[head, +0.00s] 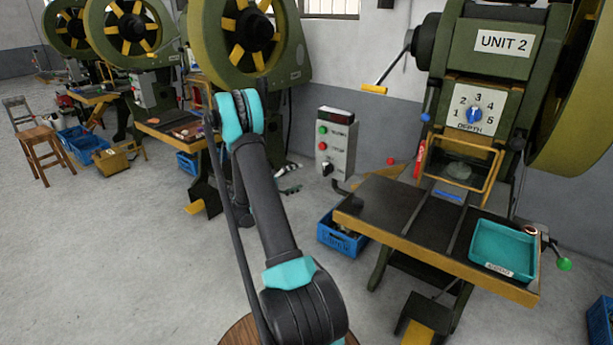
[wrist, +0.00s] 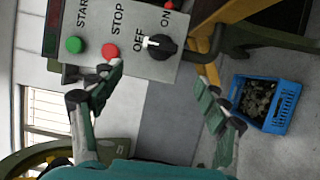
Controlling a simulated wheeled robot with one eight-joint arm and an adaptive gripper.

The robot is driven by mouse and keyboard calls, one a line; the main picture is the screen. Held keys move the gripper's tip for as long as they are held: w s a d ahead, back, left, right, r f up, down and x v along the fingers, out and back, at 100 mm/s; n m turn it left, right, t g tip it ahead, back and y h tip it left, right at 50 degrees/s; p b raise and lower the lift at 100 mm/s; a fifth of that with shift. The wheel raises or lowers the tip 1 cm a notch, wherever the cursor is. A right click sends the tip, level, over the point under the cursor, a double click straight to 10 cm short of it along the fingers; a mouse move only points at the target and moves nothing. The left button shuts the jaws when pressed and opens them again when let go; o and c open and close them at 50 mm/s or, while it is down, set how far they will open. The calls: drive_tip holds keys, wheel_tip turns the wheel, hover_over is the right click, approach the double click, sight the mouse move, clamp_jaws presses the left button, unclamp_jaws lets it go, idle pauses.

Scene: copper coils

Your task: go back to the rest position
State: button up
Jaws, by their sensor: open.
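My gripper (wrist: 161,68) is open and empty in the wrist view, with its two green-padded fingers spread apart. The grey control box (wrist: 125,65) is ahead of it, showing between and above the fingers. The box carries a green START button (wrist: 74,44), a red STOP button (wrist: 110,51) and a black OFF/ON knob (wrist: 160,46), whose white mark points toward OFF.
The UNIT 2 press (head: 485,75) stands right, with a teal tray (head: 530,262) on its table (head: 385,208). A blue crate (head: 326,239) sits beneath; it also shows in the wrist view (wrist: 283,118). Other presses stand at left back. The left floor is mostly open.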

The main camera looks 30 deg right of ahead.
drive_tip(key=shift+a, duration=0.4)
drive_tip(key=s+a+r+t+y, duration=0.1)
drive_tip(key=s+a+t+y, duration=0.3)
drive_tip(key=s+a+y, duration=1.4)
drive_tip(key=s+a, duration=1.1)
drive_tip(key=a, duration=0.1)
drive_tip(key=shift+s+a, duration=0.3)
drive_tip(key=shift+s, duration=0.1)
drive_tip(key=shift+r, duration=0.1)
drive_tip(key=shift+c, duration=0.5)
